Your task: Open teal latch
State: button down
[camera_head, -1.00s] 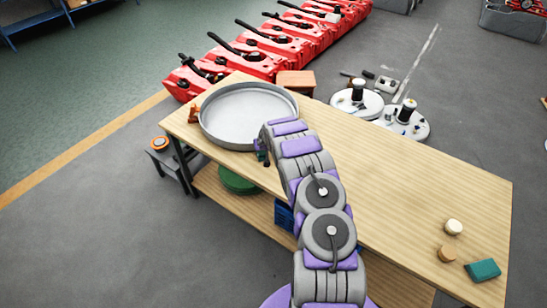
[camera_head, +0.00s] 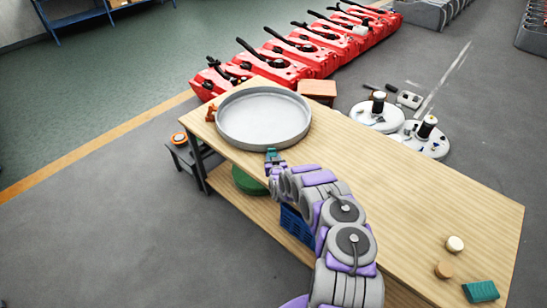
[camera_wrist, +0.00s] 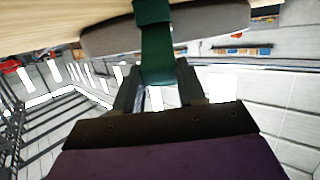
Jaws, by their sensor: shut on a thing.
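A round grey pan-shaped tank (camera_head: 262,118) lies at the far left end of the wooden table. The teal latch (camera_head: 271,154) shows small at the near side of its rim. My gripper (camera_head: 274,164) is at the latch, below and in front of the rim. In the wrist view the latch is a dark green strap (camera_wrist: 156,45) running down over the grey rim (camera_wrist: 208,20). Its lower end lies between the two dark fingers of my gripper (camera_wrist: 158,84), which is shut on it. The fingers hide part of that end.
The wooden table (camera_head: 400,180) is mostly clear in the middle. A teal block (camera_head: 481,291) and two small round pieces lie at its right end. A blue crate (camera_head: 297,224) and a green round thing (camera_head: 248,181) sit below. Red machines (camera_head: 270,68) stand behind.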

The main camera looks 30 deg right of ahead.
jog(key=shift+s+f+t, duration=0.1)
jog(key=shift+f+t, duration=0.15)
jog(key=shift+t, duration=0.05)
jog(key=c, duration=0.6)
grip_release()
jog(key=shift+c, duration=0.2)
jog(key=shift+s+a+r, duration=0.2)
jog(key=shift+s+r, duration=0.05)
jog(key=shift+s, duration=0.2)
jog(key=p+v, duration=0.2)
jog(key=v, duration=1.4)
jog(key=shift+s+d, duration=0.1)
